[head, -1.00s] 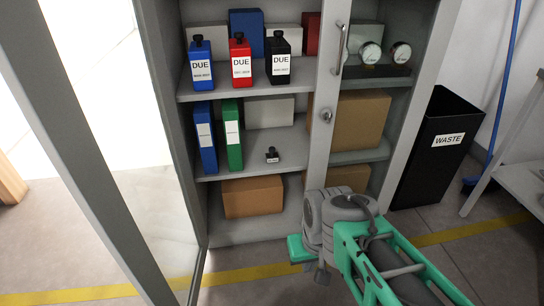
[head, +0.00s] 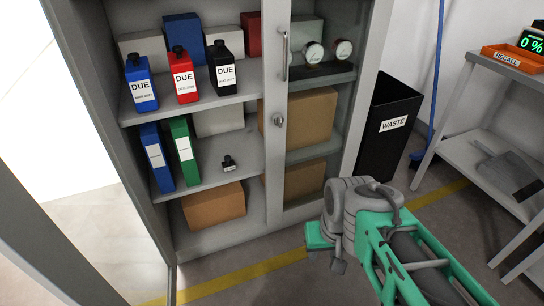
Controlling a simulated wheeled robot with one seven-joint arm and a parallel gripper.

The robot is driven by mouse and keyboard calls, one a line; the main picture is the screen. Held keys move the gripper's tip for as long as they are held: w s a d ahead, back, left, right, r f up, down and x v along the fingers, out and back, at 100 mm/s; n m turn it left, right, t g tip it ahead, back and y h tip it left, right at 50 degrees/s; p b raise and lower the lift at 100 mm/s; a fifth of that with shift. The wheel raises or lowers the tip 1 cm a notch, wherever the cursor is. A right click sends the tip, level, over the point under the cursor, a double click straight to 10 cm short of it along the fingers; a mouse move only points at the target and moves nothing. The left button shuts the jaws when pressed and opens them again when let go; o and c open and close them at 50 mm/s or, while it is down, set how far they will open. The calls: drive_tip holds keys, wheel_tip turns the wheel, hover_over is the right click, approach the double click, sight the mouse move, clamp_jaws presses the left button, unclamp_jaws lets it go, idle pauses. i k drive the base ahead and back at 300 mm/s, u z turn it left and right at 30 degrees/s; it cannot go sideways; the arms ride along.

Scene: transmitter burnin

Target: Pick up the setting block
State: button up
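A small black block with a knob on top and a white label (head: 228,163), which looks like the setting block, stands on the middle shelf of the grey cabinet (head: 262,198). It is to the right of a green binder (head: 183,147), with open shelf around it. My arm's end, with my gripper (head: 326,246), is low in front of the cabinet, to the right of the block and well apart from it. Its fingers are not clearly shown, and I see nothing held.
Blue (head: 140,82), red (head: 183,78) and black (head: 224,66) bottles marked DUE stand on the shelf above. A blue binder (head: 156,157) is beside the green one. A waste bin (head: 388,125) and a grey side table (head: 470,135) stand right. The glass door at left is open.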

sight(229, 165)
drive_tip(key=z, duration=0.8)
drive_tip(key=i, duration=1)
drive_tip(key=u, duration=3.15)
